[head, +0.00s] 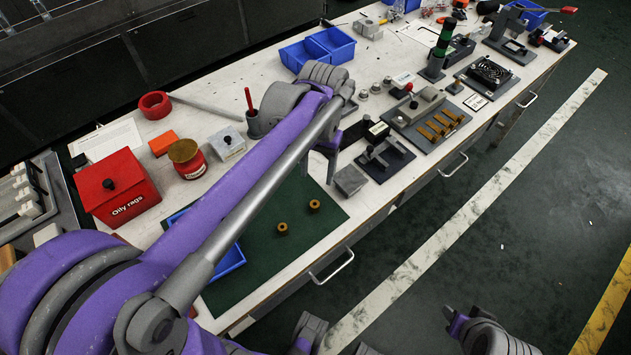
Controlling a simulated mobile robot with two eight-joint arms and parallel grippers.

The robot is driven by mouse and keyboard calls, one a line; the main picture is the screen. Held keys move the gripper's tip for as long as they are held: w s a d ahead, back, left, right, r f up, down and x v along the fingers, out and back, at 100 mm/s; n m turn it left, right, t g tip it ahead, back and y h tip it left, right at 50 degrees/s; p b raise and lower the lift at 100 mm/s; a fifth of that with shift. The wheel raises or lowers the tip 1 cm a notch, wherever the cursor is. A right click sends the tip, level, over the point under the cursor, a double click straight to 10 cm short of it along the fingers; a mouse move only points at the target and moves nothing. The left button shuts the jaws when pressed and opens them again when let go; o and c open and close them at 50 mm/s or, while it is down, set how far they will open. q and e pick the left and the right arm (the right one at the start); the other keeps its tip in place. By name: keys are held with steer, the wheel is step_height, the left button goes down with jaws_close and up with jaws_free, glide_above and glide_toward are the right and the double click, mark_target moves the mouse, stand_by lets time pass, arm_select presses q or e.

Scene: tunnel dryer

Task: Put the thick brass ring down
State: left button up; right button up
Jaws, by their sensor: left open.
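Two small brass rings stand on the dark green mat (255,275), one at the left (282,229) and one further right (314,206). I cannot tell from here which is the thick one. My left gripper (325,168) points down above the mat's far right part, beyond the right ring and apart from it. It is open, and I see nothing between its fingers, though the arm partly hides it.
A grey block (350,180) and a dark fixture (385,158) stand close right of the left gripper. A blue tray (232,262) is partly hidden under my arm. A red oily-rags box (118,188) stands left. The mat's right part is mostly free.

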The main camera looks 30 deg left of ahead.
arm_select(q)
steer(key=s+d+f+t, duration=0.1)
steer(key=s+f+t, duration=0.1)
steer(key=s, duration=0.2)
steer(key=s+d+f+m+t, duration=0.1)
steer(key=s+f+t, duration=0.1)
steer(key=s, duration=0.2)
steer(key=s+d+f+t, duration=0.1)
steer(key=s+f+t, duration=0.1)
steer(key=s+f, duration=0.1)
steer(key=shift+s+d, duration=0.1)
steer(key=shift+s, duration=0.6)
steer(key=shift+s+d+f, duration=0.1)
steer(key=shift+s+f, duration=0.1)
steer(key=shift+f, duration=0.05)
